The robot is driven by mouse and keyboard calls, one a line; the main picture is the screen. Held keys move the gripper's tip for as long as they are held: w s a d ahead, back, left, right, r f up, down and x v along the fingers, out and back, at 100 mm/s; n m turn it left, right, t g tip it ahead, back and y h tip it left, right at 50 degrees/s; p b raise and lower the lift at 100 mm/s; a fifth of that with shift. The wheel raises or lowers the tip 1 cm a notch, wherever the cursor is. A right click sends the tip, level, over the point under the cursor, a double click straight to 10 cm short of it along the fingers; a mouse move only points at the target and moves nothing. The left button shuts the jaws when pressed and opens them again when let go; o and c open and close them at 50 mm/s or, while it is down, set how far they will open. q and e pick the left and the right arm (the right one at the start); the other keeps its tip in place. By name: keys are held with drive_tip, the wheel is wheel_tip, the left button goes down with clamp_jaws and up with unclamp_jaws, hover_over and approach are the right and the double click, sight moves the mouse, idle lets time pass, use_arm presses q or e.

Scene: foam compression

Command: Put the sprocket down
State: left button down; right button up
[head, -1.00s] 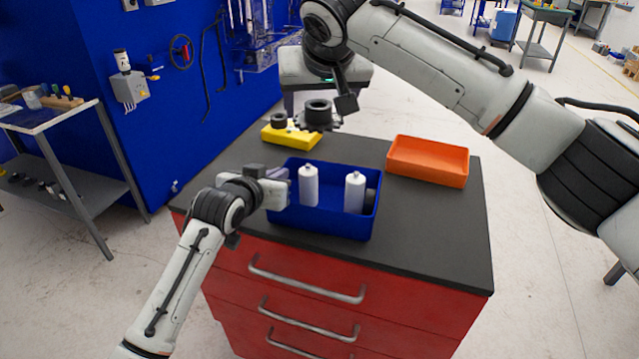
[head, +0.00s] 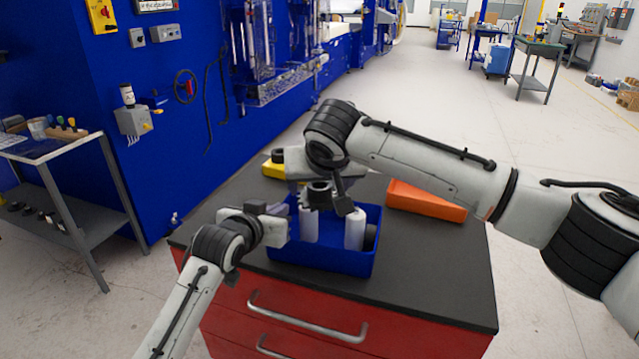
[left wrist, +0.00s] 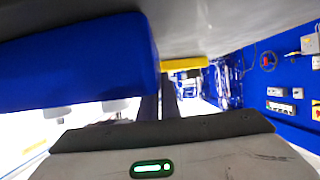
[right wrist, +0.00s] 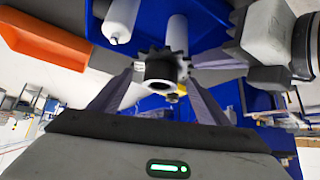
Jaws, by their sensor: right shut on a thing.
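The dark toothed sprocket (head: 319,193) is held in my right gripper (head: 325,198), hanging in front of the blue bin's back part in the head view. In the right wrist view the sprocket (right wrist: 163,68) sits between the fingertips, its round hub facing the camera. The blue bin (head: 318,262) stands on the dark worktop with two white bottles (head: 354,230) in it. My left gripper (head: 277,210) is at the bin's left side. In the left wrist view its fingers (left wrist: 165,98) are close together beside the blue wall, with nothing seen between them.
A yellow block or tray (head: 272,170) with a dark round part on it lies at the back left, partly hidden by my right arm. An orange tray (head: 425,202) is at the back right. The worktop's right front (head: 440,275) is clear.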

drive_tip(key=shift+f, duration=0.45)
drive_tip(key=o, duration=1.4)
drive_tip(key=shift+o, duration=0.2)
drive_tip(key=v, duration=1.3)
drive_tip(key=shift+w+r, duration=0.25)
drive_tip(key=shift+w, duration=0.05)
use_arm(q)
drive_tip(key=c, duration=1.9)
unclamp_jaws()
